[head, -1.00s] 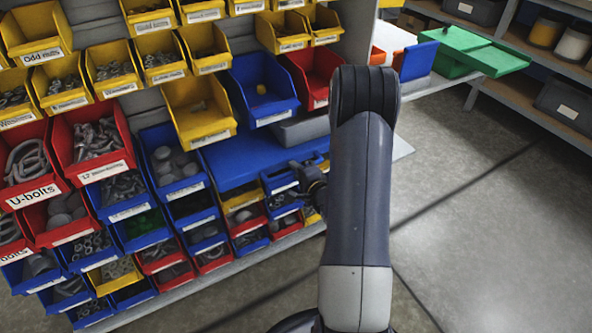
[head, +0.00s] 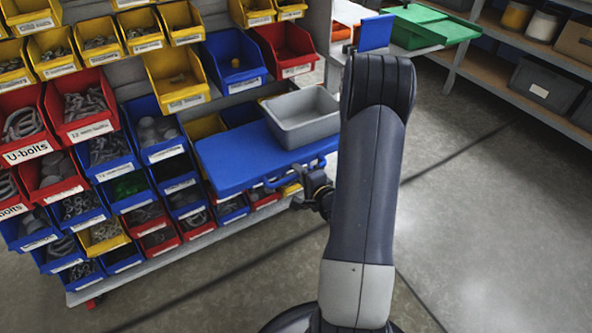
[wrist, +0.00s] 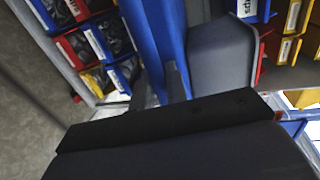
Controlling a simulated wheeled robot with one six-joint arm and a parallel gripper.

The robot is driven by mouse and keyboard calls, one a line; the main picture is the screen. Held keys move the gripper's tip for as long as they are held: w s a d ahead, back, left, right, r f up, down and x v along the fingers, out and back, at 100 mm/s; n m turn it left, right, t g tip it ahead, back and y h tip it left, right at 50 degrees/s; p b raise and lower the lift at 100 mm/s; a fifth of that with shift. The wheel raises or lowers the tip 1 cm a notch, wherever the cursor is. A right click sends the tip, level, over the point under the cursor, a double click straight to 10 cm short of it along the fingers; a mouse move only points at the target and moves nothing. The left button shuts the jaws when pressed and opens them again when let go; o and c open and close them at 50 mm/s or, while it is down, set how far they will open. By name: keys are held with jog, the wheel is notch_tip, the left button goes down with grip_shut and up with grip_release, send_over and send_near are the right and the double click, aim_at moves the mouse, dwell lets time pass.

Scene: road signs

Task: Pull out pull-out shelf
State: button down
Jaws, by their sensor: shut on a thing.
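The blue pull-out shelf (head: 225,165) sticks out from the bin rack, with a grey tray (head: 305,130) on its right part. A blue handle bar (head: 283,178) runs along its front edge. My gripper (head: 300,188) is at the front edge of the shelf, partly hidden by my own arm. In the wrist view my gripper (wrist: 160,88) has its two fingers shut on the blue handle of the shelf (wrist: 152,30). The grey tray (wrist: 220,50) shows just beside the fingers there. The exact grip contact is small and dark.
The rack carries several yellow, red and blue bins, such as the U-bolts bin (head: 22,125), above and below the shelf. A green container (head: 430,28) stands on a surface at the back right. Shelving (head: 530,75) lines the right. The concrete floor (head: 480,220) is clear.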

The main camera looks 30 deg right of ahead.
jog(key=shift+s, duration=0.75)
jog(key=c, duration=1.5)
grip_release()
jog(key=p+v, duration=0.1)
jog(key=v, duration=0.9)
jog(key=shift+s, duration=0.35)
jog(key=shift+w, duration=0.1)
jog(key=b+x, duration=0.1)
jog(key=x, duration=1)
